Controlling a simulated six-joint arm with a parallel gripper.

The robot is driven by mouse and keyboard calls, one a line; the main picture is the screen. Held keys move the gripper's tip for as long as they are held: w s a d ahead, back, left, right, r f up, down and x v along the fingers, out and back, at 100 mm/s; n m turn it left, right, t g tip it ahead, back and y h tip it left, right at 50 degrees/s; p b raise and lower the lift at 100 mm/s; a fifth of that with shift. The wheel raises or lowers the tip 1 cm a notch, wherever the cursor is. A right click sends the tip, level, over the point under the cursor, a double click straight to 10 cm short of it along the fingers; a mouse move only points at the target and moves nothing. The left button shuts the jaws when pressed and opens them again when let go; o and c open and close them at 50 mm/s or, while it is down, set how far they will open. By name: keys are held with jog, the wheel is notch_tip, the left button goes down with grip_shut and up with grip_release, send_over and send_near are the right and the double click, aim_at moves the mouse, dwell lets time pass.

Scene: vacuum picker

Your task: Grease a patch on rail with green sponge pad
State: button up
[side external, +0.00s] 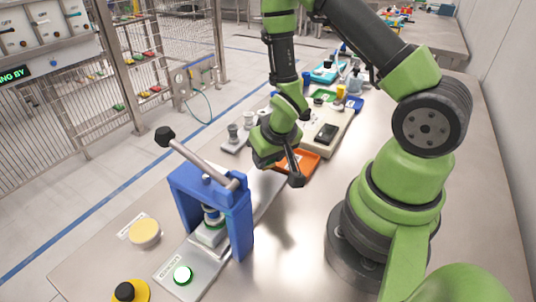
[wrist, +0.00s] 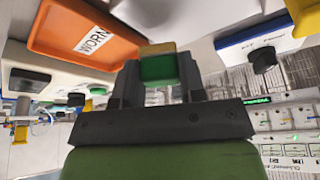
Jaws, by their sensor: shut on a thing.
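My gripper (wrist: 158,75) is shut on a green sponge pad (wrist: 158,70) with a yellowish upper layer, held between its two dark fingers in the wrist view. In the side view my gripper (side external: 296,172) hangs above the bench, just in front of the orange tray, and the pad cannot be made out there. A pale metal strip (side external: 264,192), perhaps the rail, runs back from the blue press, partly hidden by the press and my gripper. I cannot see whether the pad touches anything.
The blue lever press (side external: 240,225) stands front left of my gripper. An orange tray (side external: 310,160), labelled WORN in the wrist view (wrist: 70,25), lies behind it. A round pot with pale yellow contents (side external: 145,231) sits at the left edge. The bench right of the press is clear.

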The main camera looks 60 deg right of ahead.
jog(key=shift+f, duration=1)
